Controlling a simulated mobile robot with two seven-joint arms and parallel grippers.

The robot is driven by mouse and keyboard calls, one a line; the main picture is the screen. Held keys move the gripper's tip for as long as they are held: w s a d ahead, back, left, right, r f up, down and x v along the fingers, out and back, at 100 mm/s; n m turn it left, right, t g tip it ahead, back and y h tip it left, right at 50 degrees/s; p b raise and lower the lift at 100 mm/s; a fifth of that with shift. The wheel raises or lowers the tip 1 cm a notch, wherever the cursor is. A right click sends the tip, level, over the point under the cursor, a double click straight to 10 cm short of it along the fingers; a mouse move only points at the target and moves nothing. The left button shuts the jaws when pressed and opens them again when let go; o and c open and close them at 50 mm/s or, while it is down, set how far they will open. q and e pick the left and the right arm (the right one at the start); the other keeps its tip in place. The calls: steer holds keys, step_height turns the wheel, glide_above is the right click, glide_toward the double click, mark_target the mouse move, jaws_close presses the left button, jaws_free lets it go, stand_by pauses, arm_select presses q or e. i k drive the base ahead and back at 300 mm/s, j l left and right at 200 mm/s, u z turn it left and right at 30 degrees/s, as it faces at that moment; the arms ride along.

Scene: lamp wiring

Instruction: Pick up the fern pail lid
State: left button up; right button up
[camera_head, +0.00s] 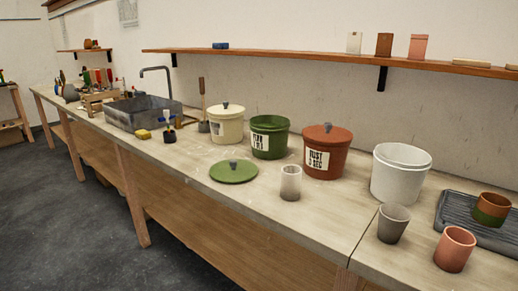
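A green pail (269,140) with a white label stands on the workbench and is open at the top. Its label seems to read "FERN" on the first line. A round green lid (233,174) with a dark grey knob (232,163) lies flat on the bench, knob up, in front and to the left of the green pail. The lid and the pail are apart. Neither of my grippers shows in the head view.
A cream lidded pail (227,128), a rust lidded pail (325,156) and a white open pail (398,176) stand in the row. A pale cup (290,184) stands right of the lid. A grey sink (144,113) is at left.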

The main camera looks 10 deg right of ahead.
mark_target(229, 171)
steer(key=z, duration=0.35)
steer(key=i+j+z, duration=0.1)
steer(key=z, duration=0.25)
steer(key=j+z, duration=0.15)
steer(key=z, duration=0.2)
steer(key=j+z, duration=0.85)
steer(key=j, duration=0.6)
